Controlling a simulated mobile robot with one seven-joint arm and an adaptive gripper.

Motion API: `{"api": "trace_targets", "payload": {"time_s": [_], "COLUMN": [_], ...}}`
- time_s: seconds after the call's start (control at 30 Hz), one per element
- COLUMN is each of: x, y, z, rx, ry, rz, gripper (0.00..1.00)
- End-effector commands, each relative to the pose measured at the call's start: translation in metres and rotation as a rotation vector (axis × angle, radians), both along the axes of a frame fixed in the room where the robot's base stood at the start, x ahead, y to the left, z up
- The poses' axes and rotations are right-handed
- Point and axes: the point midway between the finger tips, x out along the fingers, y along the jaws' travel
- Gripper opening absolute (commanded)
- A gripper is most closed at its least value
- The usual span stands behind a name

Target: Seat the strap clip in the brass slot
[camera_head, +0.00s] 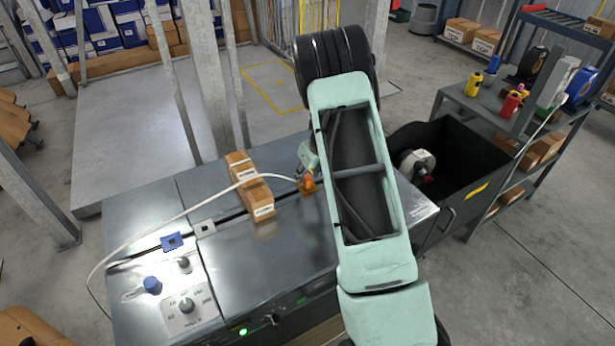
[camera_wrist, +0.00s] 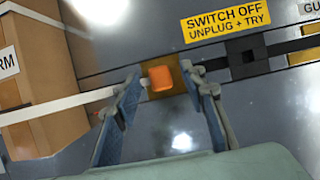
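The strap clip is a small orange block (camera_wrist: 160,80) at the end of a white strap (camera_wrist: 62,106); it also shows in the head view (camera_head: 308,185). It is at a brass-brown slot plate (camera_wrist: 186,82) set in the dark groove of the metal bench. The plate shows beside and around the clip; I cannot tell how deep the clip sits. My gripper (camera_wrist: 162,84) is over it, with one finger on each side and visible gaps between the fingers and the clip. In the head view my arm hides much of the gripper (camera_head: 304,166).
A cardboard box (camera_head: 249,187) stands on the bench left of the clip, with the strap running across it. A blue slot block (camera_head: 172,242) and a grey one (camera_head: 205,228) lie farther left. Right of the clip is a dark block (camera_wrist: 247,56).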

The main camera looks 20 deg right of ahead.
Motion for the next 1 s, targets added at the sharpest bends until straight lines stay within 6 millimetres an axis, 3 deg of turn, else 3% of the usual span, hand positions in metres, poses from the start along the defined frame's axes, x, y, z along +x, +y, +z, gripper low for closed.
{"api": "trace_targets", "payload": {"time_s": [0.3, 0.5, 1.0], "x": [-0.022, -0.033, -0.038], "y": [-0.004, -0.006, -0.008], "z": [0.058, 0.084, 0.094], "rx": [-0.001, -0.001, -0.001], "ry": [-0.003, -0.002, 0.0], "rz": [0.001, 0.0, 0.0], "gripper": [0.38, 0.38, 0.38]}}
